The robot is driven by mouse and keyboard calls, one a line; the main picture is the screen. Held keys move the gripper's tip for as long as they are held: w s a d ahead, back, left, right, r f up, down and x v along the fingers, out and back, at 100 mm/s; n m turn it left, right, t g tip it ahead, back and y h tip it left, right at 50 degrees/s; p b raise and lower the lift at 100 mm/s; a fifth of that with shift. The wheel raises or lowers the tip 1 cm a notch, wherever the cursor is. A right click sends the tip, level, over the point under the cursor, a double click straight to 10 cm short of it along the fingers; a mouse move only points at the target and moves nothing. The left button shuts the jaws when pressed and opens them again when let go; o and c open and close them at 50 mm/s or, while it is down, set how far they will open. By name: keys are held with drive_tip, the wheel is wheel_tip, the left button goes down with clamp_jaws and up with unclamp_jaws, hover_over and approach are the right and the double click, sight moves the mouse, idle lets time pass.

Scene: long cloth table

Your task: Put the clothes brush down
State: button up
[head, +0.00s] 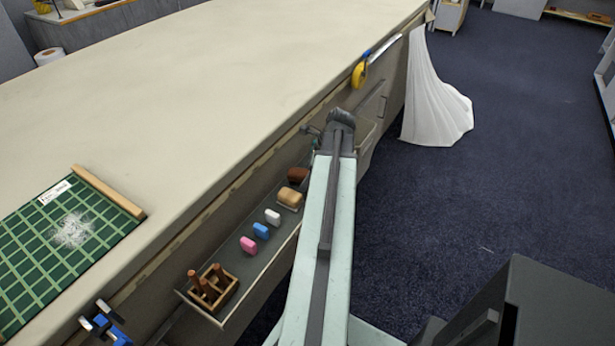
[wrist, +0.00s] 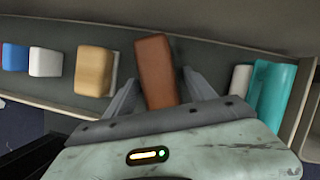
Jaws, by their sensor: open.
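The reddish-brown block that looks like the clothes brush (wrist: 156,72) lies on the grey shelf tray (wrist: 210,55) along the table's side. In the wrist view my gripper (wrist: 164,78) is open, with one finger on each side of the brush. A gap shows at the right finger; the left finger is close to the brush, and I cannot tell whether it touches. The brush also shows in the head view (head: 298,174), left of my arm. My fingers are mostly hidden behind the arm there.
On the tray lie a tan block (head: 290,197), a white block (head: 272,216), a blue block (head: 261,231), a pink block (head: 248,244) and a wooden rack (head: 213,288). A teal object (wrist: 283,92) stands right of my gripper. The tabletop (head: 210,95) is largely clear.

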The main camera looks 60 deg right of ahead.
drive_tip(key=p+v, duration=1)
drive_tip(key=v, duration=0.2)
drive_tip(key=shift+r+p, duration=0.15)
drive_tip(key=shift+p, duration=0.25)
